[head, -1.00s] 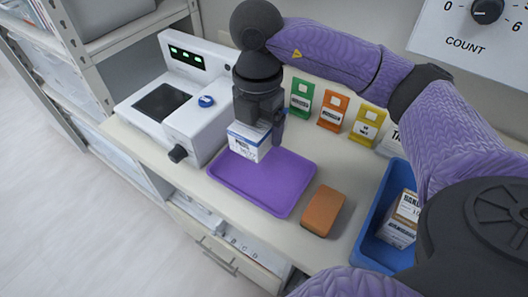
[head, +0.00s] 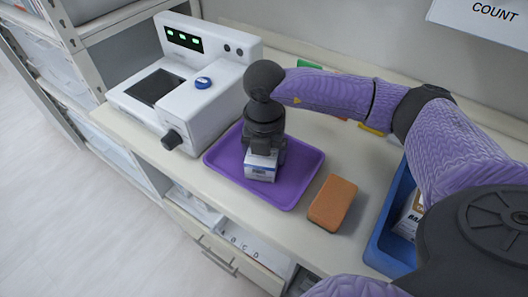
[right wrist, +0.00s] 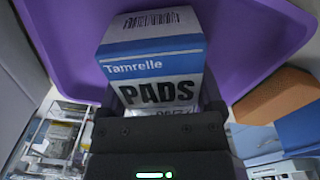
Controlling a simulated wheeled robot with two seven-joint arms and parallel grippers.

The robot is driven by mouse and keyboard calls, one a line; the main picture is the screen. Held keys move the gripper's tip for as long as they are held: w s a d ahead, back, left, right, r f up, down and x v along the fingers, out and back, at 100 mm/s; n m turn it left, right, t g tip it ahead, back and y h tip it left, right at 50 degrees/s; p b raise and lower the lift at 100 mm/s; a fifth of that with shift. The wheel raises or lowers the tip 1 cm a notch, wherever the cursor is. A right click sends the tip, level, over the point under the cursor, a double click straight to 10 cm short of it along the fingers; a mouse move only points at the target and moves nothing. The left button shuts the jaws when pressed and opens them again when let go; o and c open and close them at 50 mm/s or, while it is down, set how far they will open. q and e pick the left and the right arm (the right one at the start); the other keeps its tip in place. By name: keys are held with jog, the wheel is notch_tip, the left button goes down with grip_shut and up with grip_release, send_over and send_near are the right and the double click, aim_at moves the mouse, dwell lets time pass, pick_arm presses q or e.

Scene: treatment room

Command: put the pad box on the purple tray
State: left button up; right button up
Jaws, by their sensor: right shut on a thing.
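The pad box (head: 261,166) is white and blue, and the right wrist view shows "PADS" on its face (right wrist: 155,80). My right gripper (head: 265,150) is shut on it, reaching down from above. The box is over the middle of the purple tray (head: 300,182), which also shows behind the box in the right wrist view (right wrist: 262,35). I cannot tell whether the box touches the tray. My left gripper is not in view.
A white machine (head: 205,85) with a blue knob stands left of the tray. An orange-brown block (head: 332,203) lies just right of the tray. A blue bin (head: 377,258) with a box (head: 410,215) in it is further right. Coloured cards stand behind, mostly hidden by my arm.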

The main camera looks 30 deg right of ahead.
jog(key=shift+f, duration=0.15)
jog(key=o, duration=1)
jog(key=shift+o, duration=0.2)
jog(key=shift+r, duration=0.2)
notch_tip(320, 180, up, 11)
jog(key=p, duration=0.3)
jog(key=shift+r, duration=0.2)
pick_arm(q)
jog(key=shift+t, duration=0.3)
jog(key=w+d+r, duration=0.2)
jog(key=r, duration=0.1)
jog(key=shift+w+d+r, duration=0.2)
pick_arm(e)
jog(key=shift+r, duration=0.3)
